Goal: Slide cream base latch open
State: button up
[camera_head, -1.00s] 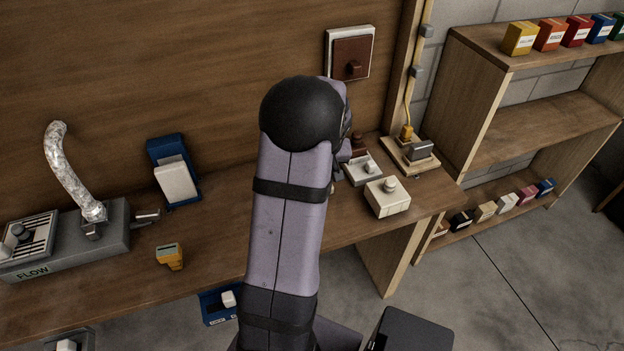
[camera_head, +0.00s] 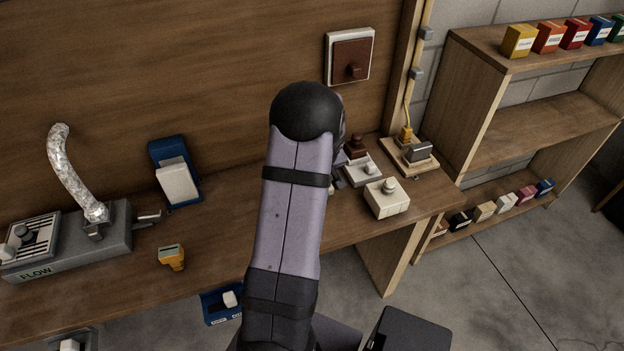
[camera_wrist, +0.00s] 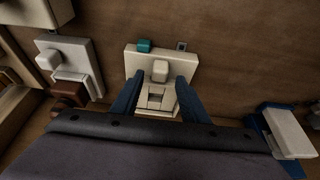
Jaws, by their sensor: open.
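The cream base (camera_wrist: 133,62) shows in the wrist view as a pale plate against brown wood. A raised cream knob (camera_wrist: 160,70) stands in its middle, with a stepped cream piece just below it. A small teal block (camera_wrist: 144,46) sits at its upper left edge. My gripper (camera_wrist: 158,84) is open, with one dark blue finger on each side of the knob and empty space between. I cannot tell whether either finger touches it. In the head view my arm hides the cream base and the gripper.
In the wrist view, a white plate with a pale block (camera_wrist: 68,54) and a brown block (camera_wrist: 70,94) are left; a blue-and-white holder (camera_wrist: 288,132) is right. In the head view, a cream box (camera_head: 387,198) and a yellow tool (camera_head: 171,257) sit on the wooden bench (camera_head: 215,232).

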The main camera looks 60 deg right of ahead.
jog(key=shift+x, duration=1.15)
grip_shut()
jog(key=shift+w+a+f+b, duration=0.15)
jog(key=shift+w+a+b, duration=0.4)
jog(key=shift+w+a, duration=0.7)
jog(key=shift+w, duration=0.05)
grip_release()
jog(key=shift+s+r, duration=0.1)
jog(key=shift+r, duration=0.1)
